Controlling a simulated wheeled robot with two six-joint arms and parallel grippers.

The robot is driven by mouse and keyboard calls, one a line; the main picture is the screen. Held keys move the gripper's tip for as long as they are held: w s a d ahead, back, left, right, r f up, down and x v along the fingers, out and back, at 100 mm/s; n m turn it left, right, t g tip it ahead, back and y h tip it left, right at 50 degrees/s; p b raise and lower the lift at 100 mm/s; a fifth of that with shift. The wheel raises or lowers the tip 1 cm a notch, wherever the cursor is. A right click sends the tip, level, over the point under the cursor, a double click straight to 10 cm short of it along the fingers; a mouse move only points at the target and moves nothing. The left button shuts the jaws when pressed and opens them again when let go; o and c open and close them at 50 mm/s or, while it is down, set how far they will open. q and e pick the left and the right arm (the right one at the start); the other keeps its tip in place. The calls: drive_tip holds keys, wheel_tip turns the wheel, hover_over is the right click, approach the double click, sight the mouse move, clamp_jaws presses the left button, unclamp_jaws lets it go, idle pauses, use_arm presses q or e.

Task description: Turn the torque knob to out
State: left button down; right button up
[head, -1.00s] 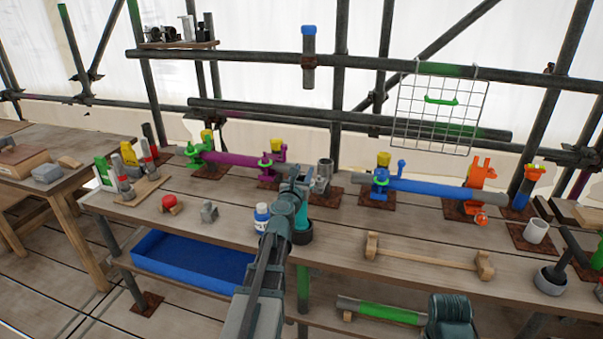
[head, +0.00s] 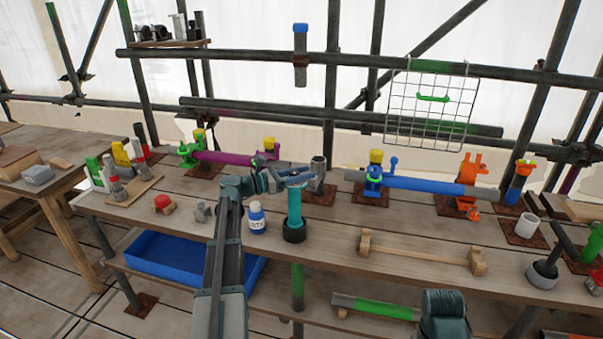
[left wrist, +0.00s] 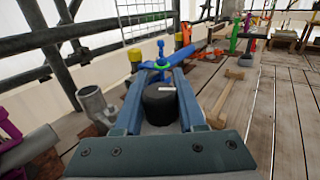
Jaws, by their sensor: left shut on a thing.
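A teal post (head: 295,205) stands upright in a black ring on the workbench. In the left wrist view, a black round knob (left wrist: 161,98) with a short white mark on its top lies between my left fingers. My left gripper (head: 293,178) is at the top of the teal post and shut on the knob; it also shows in the left wrist view (left wrist: 160,90). The fingers hide the knob in the head view. I cannot read any labels around it. My right gripper is not in view.
Blue pipe (head: 425,186) and purple pipe (head: 225,156) lie along the back. A wooden bar (head: 420,252) lies front right.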

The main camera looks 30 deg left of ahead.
use_arm(q)
drive_tip(key=m+g+h, duration=0.2)
drive_tip(key=g, duration=0.1)
drive_tip(key=m+g+h, duration=0.1)
drive_tip(key=shift+s+d+m+h, duration=0.25)
drive_tip(key=shift+m+h, duration=0.15)
drive_tip(key=shift+s+d+m+g+h, duration=0.15)
drive_tip(key=shift+m+g+h, duration=0.25)
drive_tip(key=shift+g, duration=0.35)
drive_tip(key=shift+s+d+m+g+h, duration=0.15)
drive_tip(key=shift+m+g+h, duration=0.15)
drive_tip(key=shift+m+g, duration=0.35)
drive_tip(key=c, duration=0.5)
unclamp_jaws()
drive_tip(key=shift+a, duration=0.1)
drive_tip(key=v, duration=1.3)
drive_tip(key=shift+a, duration=0.45)
